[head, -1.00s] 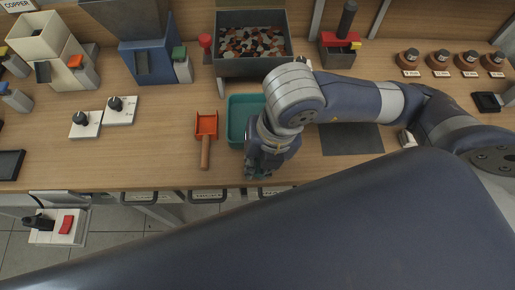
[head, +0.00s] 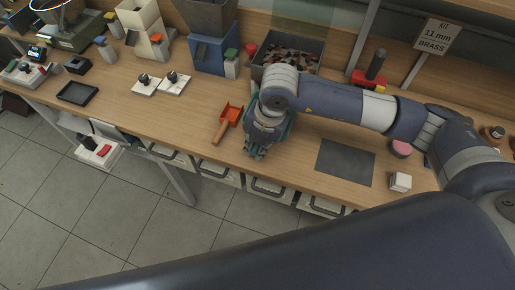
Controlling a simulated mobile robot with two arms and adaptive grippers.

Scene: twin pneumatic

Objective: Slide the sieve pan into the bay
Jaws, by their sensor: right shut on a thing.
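A teal pan (head: 290,127) lies at the front of the bench, mostly hidden behind my right gripper; I take it to be the sieve pan. My right gripper (head: 257,153) points down at the pan's near side by the bench's front edge. It is shut on the pan, though the contact itself is hard to see. I cannot make out which opening is the bay. My left gripper is out of view.
An orange scoop (head: 231,114) lies just left of the gripper. A dark bin of metal bits (head: 290,48) stands behind. A dark grey mat (head: 345,162) and a small white block (head: 400,182) lie to the right. Drawers with handles (head: 268,188) hang below the front edge.

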